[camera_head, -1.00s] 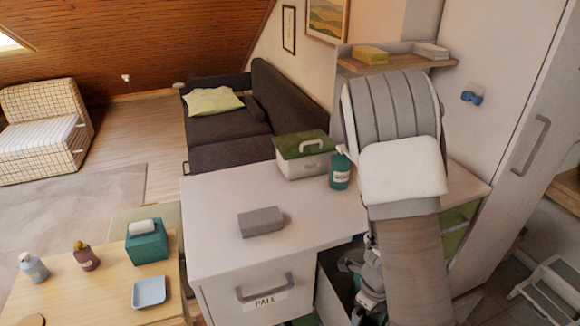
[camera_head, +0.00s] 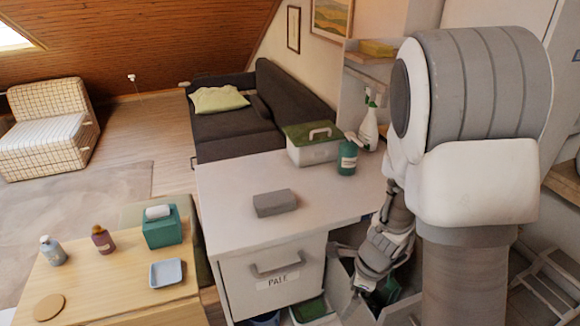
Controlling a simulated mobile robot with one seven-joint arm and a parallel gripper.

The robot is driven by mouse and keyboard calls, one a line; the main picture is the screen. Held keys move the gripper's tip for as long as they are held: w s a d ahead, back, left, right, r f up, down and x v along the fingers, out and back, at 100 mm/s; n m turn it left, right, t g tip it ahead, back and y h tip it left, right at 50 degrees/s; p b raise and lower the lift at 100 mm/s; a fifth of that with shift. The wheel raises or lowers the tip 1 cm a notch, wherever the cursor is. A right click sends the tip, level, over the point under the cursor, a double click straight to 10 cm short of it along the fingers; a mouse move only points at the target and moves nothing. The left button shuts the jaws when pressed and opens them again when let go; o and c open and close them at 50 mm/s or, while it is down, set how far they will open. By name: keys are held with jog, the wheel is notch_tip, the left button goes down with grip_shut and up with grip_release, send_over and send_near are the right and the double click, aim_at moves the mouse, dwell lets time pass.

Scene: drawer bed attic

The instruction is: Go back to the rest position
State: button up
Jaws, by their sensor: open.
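My arm fills the right side of the head view. It bends down, and my gripper (camera_head: 356,284) hangs beside the desk's right front, above an open drawer (camera_head: 402,310). The gripper is small and partly dark here, and I see nothing held between its fingers. Green items show inside the drawer behind and beside it. The drawer front labelled PALE (camera_head: 277,281) is at the left of the gripper, apart from it.
The white desk (camera_head: 235,215) carries a grey block (camera_head: 275,203), a green-lidded box (camera_head: 312,150) and a teal bottle (camera_head: 347,158). A white spray bottle (camera_head: 368,130) stands behind. A wooden table (camera_head: 110,285) holds several small things. Open floor (camera_head: 140,140) lies at the left.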

jog(key=s+a+r+n+t+y+b, duration=0.1)
jog(key=a+r+n+b, duration=0.1)
jog(key=r+n, duration=0.4)
jog(key=s+a+r+n+t+b, duration=0.1)
jog(key=s+r+n+b, duration=0.1)
jog(key=r+n, duration=0.4)
jog(key=s+d+r+n+t+h+b, duration=0.2)
jog(key=s+d+r+n+h+b, duration=0.15)
jog(key=s+r+n, duration=0.45)
notch_tip(320, 180, up, 12)
jog(key=s+n+p, duration=0.1)
jog(key=n+p, duration=0.1)
jog(key=p, duration=1.1)
jog(key=shift+a+r+y+p, duration=0.15)
jog(key=shift+r+y+p, duration=0.05)
jog(key=shift+y+p, duration=0.15)
